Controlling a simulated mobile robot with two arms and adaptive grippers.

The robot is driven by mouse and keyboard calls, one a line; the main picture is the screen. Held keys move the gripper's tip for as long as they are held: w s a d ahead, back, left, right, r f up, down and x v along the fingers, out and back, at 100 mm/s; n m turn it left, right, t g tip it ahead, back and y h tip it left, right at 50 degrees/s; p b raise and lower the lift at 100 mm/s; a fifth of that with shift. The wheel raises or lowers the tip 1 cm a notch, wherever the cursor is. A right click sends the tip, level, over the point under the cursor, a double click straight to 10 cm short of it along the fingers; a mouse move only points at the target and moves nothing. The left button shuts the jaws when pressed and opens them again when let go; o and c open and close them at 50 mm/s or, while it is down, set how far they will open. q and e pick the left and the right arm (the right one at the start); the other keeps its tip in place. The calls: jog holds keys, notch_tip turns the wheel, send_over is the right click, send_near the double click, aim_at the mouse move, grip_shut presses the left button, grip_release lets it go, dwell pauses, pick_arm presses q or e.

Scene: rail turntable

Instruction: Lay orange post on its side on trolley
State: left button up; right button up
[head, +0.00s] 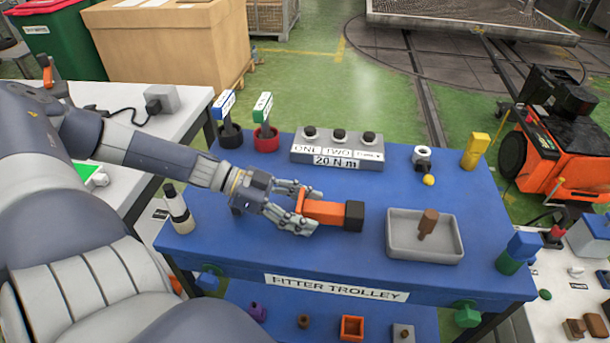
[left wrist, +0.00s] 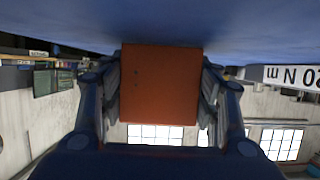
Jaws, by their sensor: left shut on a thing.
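The orange post (head: 328,211) is a square bar with a dark block at one end (head: 354,216). In the head view it lies horizontally over the blue top of the trolley (head: 260,258), its dark end pointing right. My left gripper (head: 304,208) is shut on its left end. In the left wrist view the post's orange end face (left wrist: 160,84) fills the space between the fingers, close to the blue surface. I cannot tell whether the post touches the trolley top. My right gripper is not in view.
A grey tray (head: 398,244) holding a brown peg (head: 428,222) stands right of the post. A black-and-white cylinder (head: 178,210) stands at left.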

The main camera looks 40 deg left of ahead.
pick_arm(q)
jog(key=o, duration=1.2)
jog(key=shift+o, duration=0.2)
jog(key=shift+f, duration=0.15)
jog(key=v, duration=1.2)
